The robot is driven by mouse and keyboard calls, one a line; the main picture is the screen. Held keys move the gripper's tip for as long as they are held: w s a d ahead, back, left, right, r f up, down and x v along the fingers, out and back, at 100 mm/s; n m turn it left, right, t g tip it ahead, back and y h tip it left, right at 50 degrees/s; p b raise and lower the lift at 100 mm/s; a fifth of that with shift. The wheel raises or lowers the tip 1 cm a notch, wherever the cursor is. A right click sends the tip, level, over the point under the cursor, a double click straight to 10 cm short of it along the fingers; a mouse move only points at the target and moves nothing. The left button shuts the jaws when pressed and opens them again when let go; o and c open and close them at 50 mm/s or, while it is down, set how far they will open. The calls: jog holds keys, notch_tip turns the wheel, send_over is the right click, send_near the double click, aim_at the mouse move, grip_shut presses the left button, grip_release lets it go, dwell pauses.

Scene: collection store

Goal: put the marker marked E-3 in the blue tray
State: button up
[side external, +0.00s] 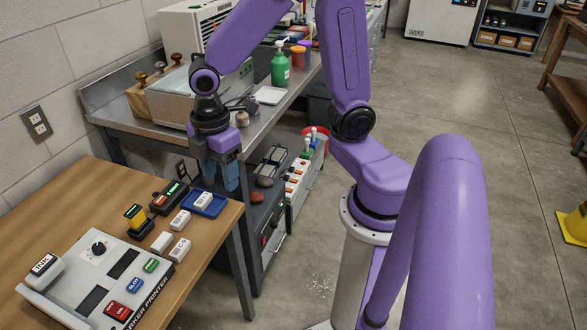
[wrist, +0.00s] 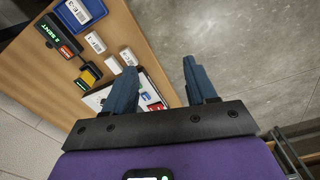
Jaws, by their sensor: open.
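The blue tray (side external: 219,207) lies at the right back of the wooden table, with one white labelled marker (side external: 205,199) in it; the tray also shows in the wrist view (wrist: 66,20). Several more white markers lie loose in front of it, among them one in the side view (side external: 180,221) and one with a label facing the camera (side external: 180,249). The labels are too small for me to tell surely which is E-3. My gripper (side external: 221,174) is open and empty, above and beyond the table's right edge. Its spread fingers (wrist: 160,70) partly cover the printer in the wrist view.
A black device with a green display (side external: 169,196) and a yellow-black stamp (side external: 136,217) stand beside the tray. A metal bench (side external: 160,130) stands behind.

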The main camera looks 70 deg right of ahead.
jog(key=s+d+r+m, duration=0.2)
jog(key=s+r, duration=0.1)
jog(key=s, duration=1.2)
jog(key=shift+s+r, duration=0.15)
dwell(0.4)
